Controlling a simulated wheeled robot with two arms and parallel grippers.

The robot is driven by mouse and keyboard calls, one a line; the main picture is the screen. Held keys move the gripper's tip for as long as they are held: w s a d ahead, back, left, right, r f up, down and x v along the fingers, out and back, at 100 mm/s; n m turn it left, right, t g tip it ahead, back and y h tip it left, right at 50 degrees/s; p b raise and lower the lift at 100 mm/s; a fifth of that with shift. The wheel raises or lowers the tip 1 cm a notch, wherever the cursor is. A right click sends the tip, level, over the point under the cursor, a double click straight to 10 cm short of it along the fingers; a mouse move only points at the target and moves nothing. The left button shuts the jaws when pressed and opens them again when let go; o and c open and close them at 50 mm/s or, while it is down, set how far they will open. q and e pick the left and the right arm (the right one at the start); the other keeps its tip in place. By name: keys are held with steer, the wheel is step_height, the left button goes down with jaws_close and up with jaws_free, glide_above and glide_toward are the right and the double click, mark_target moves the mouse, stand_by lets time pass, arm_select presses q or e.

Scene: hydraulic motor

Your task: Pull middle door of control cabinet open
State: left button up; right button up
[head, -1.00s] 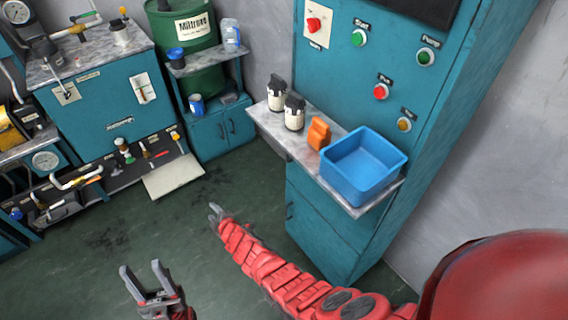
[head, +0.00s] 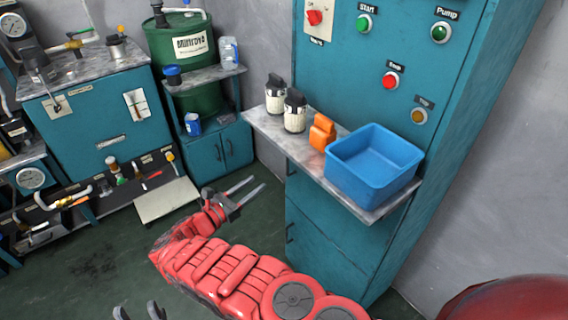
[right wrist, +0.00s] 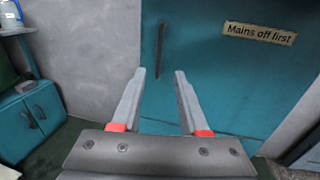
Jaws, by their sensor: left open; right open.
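The teal control cabinet (head: 345,70) stands at the right in the head view. Below its shelf are door fronts (head: 320,220) with dark handles, one higher (head: 290,170) and one lower (head: 290,232); they look shut. My right gripper (head: 259,182) is open and empty, left of the cabinet, pointing toward the higher handle. In the right wrist view a dark vertical handle (right wrist: 160,50) on a teal door (right wrist: 210,80) labelled "Mains off first" appears between and beyond the open fingers (right wrist: 160,72). My left gripper (head: 138,311) is open, partly cut off at the bottom edge.
The cabinet's shelf (head: 270,130) juts out above the doors, holding a blue bin (head: 372,165), an orange item (head: 321,132) and two bottles (head: 284,102). A teal workbench (head: 110,120) and green drum (head: 190,55) stand left. Floor between is open.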

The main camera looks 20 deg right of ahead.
steer(key=b+x, duration=0.1)
steer(key=x, duration=1.2)
steer(key=shift+w+d, duration=0.25)
steer(key=shift+d, duration=0.05)
jaws_close()
stand_by(0.7)
